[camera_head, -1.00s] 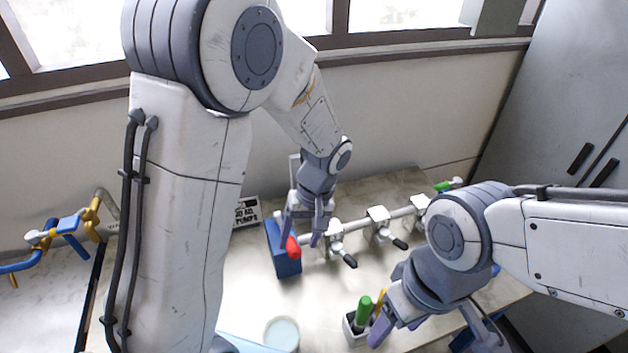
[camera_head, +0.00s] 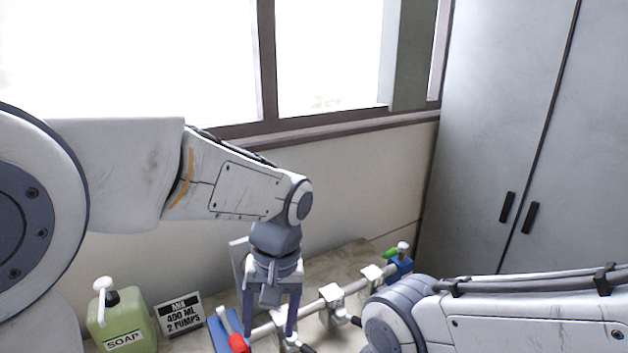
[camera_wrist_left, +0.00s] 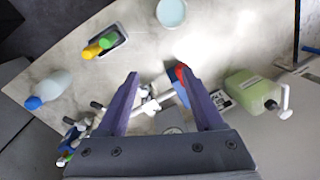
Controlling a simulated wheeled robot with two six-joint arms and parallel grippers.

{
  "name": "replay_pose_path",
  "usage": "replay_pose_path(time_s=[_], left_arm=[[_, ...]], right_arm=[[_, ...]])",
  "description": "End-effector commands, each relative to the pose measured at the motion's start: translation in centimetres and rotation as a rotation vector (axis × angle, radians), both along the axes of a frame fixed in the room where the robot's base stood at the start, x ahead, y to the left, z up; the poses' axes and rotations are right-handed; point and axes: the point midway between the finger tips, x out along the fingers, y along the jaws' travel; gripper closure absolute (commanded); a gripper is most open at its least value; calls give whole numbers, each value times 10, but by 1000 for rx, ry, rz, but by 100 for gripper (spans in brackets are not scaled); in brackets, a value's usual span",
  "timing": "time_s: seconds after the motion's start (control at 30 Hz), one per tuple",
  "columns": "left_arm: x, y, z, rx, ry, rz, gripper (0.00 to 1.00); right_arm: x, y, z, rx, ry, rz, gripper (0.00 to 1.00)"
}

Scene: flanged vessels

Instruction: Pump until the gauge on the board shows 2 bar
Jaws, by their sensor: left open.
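My left gripper (camera_head: 270,322) is open and points down over the bench, beside a blue block (camera_head: 219,333) with a red handle (camera_head: 238,343). In the left wrist view the red handle (camera_wrist_left: 181,71) is at the tip of the right-hand finger, which partly hides it and the blue block (camera_wrist_left: 183,95). Nothing is held between the fingers (camera_wrist_left: 159,75). A pale upright panel (camera_head: 238,258) stands behind my left gripper. No gauge reading can be made out. My right arm comes in from the right; its gripper is out of frame.
A pipe (camera_head: 308,311) with white fittings and dark-tipped levers runs past my left gripper. The left wrist view shows a bowl (camera_wrist_left: 171,12) and a blue-capped bottle (camera_wrist_left: 50,88).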

Motion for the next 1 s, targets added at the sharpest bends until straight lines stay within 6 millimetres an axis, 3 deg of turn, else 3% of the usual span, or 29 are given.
replay_pose_path(time_s=[0.03,0.1,0.2,0.33,0.5,1.0], left_arm=[[-25,-14,-27,-41,-3,-132,31],[-58,-29,-49,-100,-7,-320,31],[-98,-41,-76,-169,-21,-554,31],[-131,-47,-99,-222,-36,-754,31],[-143,-46,-104,-241,-43,-829,31],[-142,-46,-103,-239,-41,-823,31]], right_arm=[[0,0,-24,-1,1,-1,31],[0,0,-40,-1,1,-2,31],[0,0,-57,-1,1,-4,31],[0,0,-68,-1,1,-5,31],[0,0,-69,-1,1,-5,31],[0,0,-68,0,0,-5,31]])
